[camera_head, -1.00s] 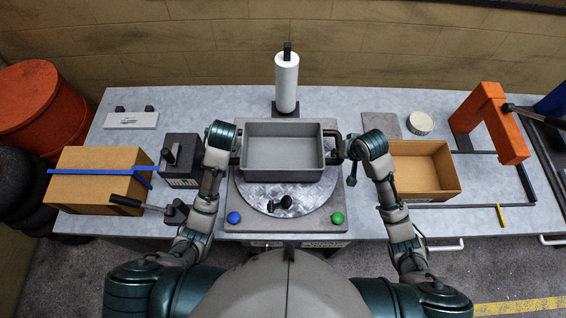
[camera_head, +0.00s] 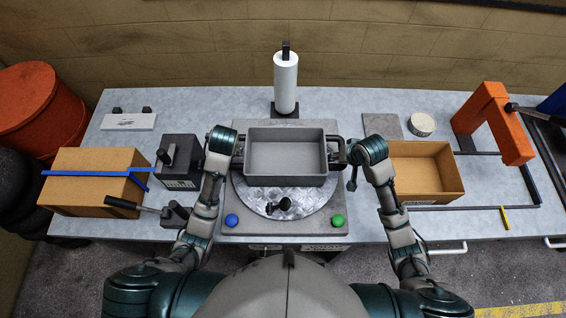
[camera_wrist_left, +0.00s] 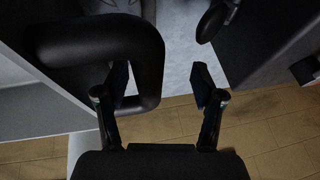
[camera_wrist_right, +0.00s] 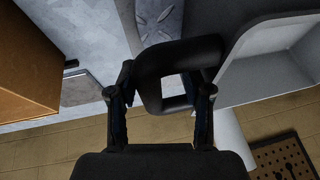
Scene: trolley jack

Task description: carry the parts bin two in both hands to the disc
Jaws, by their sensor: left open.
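The grey parts bin (camera_head: 286,180) is empty and level, over the back part of the round metal disc (camera_head: 305,205). Its underside is hidden, so contact with the disc cannot be seen. My left gripper (camera_wrist_left: 160,90) is open at the bin's left black handle (camera_wrist_left: 155,55). Its fingers are apart, one by the handle's loop and one clear of it. My right gripper (camera_wrist_right: 163,98) has its fingers spread either side of the outer bar of the right handle (camera_wrist_right: 148,88), with space showing beside the bar.
A blue button (camera_head: 232,220) and a green button (camera_head: 338,220) sit at the plate's front corners. A dark block (camera_head: 180,158) and a cardboard box (camera_head: 90,185) stand left. An open carton (camera_head: 425,170) stands right. A white roll (camera_head: 286,85) stands behind the bin.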

